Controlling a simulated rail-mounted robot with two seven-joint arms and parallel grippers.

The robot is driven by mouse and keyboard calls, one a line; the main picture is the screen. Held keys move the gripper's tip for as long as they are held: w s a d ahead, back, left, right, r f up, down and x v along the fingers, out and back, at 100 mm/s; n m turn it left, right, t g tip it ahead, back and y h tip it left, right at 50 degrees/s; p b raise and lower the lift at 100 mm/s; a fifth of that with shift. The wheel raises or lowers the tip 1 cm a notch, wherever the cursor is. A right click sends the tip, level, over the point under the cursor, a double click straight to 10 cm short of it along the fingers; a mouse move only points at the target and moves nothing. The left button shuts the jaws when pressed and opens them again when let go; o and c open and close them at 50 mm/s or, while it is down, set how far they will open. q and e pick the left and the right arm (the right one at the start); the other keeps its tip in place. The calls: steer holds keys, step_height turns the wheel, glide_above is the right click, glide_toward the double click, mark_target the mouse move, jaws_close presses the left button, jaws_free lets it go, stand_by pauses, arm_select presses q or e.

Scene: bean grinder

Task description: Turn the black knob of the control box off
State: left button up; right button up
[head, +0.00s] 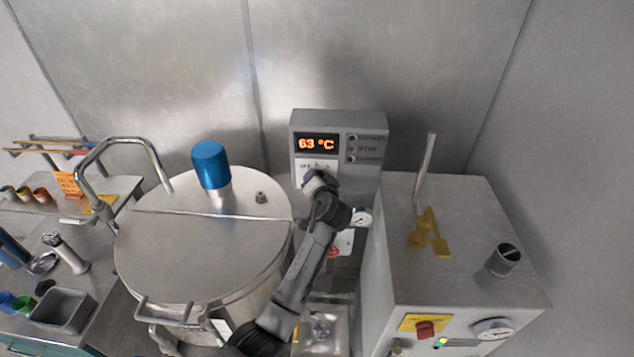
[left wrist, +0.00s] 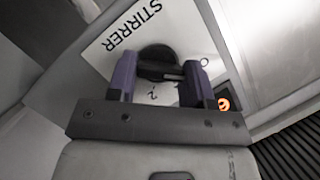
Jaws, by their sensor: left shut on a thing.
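The grey control box (head: 370,124) is on the back wall in the head view, with an orange "63 °C" display. My left gripper (head: 312,182) is at the white plate below that display and hides the knob there. In the left wrist view the black knob (left wrist: 157,58) sits on a white plate marked "STIRRER". The purple fingers of my left gripper (left wrist: 160,78) are shut on it, one on each side. A light line shows on the knob, and a "2" is printed beside it. My right gripper is not in view.
A large lidded steel vessel (head: 190,245) with a blue cap (head: 210,165) stands left of my arm. An orange-lit part (left wrist: 223,104) shows near my fingers.

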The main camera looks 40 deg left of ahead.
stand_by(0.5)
arm_select(q)
steer(key=o, duration=0.9)
steer(key=shift+d, duration=0.1)
steer(key=shift+b+v, duration=0.7)
steer(key=shift+v, duration=6.15)
steer(key=shift+s+n, duration=0.1)
steer(key=shift+n, duration=0.2)
